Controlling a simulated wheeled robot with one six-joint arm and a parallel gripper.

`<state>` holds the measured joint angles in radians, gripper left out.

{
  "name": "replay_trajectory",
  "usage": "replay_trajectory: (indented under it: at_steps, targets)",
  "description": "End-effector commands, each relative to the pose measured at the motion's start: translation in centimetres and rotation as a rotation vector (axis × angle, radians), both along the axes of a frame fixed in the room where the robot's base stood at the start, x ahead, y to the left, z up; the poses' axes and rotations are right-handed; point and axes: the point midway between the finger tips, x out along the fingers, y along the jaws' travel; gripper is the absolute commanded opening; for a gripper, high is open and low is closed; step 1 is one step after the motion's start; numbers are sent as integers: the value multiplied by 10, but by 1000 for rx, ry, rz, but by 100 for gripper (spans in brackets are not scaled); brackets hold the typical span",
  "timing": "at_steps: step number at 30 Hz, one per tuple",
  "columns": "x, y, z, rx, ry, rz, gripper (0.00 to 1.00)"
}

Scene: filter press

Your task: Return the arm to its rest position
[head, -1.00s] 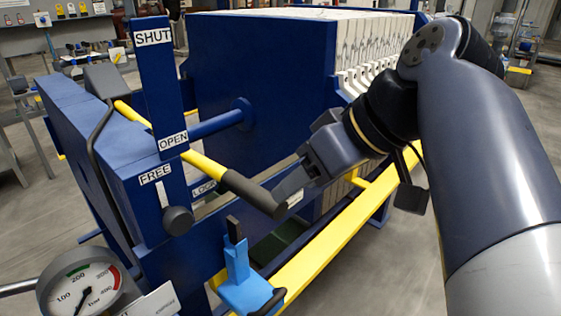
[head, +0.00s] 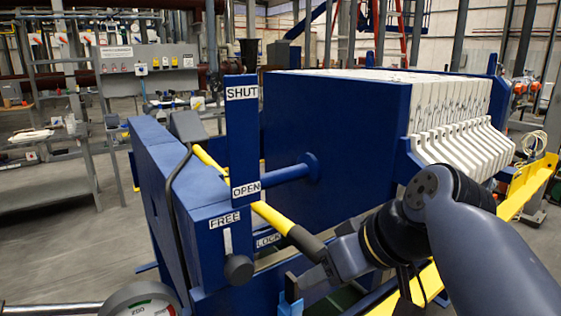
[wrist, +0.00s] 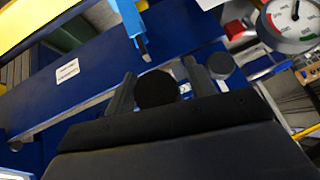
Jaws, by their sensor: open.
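My arm reaches in from the right in the head view, and my gripper (head: 308,275) is at the end of the yellow lever (head: 272,217). The lever lies at the OPEN label, its black grip (head: 306,243) towards my gripper. In the wrist view my gripper (wrist: 159,70) is open, with a finger on each side of the round black grip end (wrist: 157,89). I cannot tell whether either finger touches it. My wrist hides part of the space behind the grip.
The blue press frame (head: 330,125) and white plates (head: 450,110) stand close behind my arm. A yellow rail (head: 530,182) runs beside them. A gauge (head: 145,300) and a blue fitting (head: 290,308) are low in front. Open floor lies at the left.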

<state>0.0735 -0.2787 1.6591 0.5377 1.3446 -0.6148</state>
Motion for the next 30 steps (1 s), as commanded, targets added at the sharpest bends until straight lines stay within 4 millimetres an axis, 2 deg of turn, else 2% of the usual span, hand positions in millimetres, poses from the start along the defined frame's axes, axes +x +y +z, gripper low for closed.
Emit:
replay_trajectory:
  at_steps: [19,30]
  targets:
    - [-1,-2,1,1,-3,-3,52]
    - [-24,-29,46,-1,-2,-5,52]
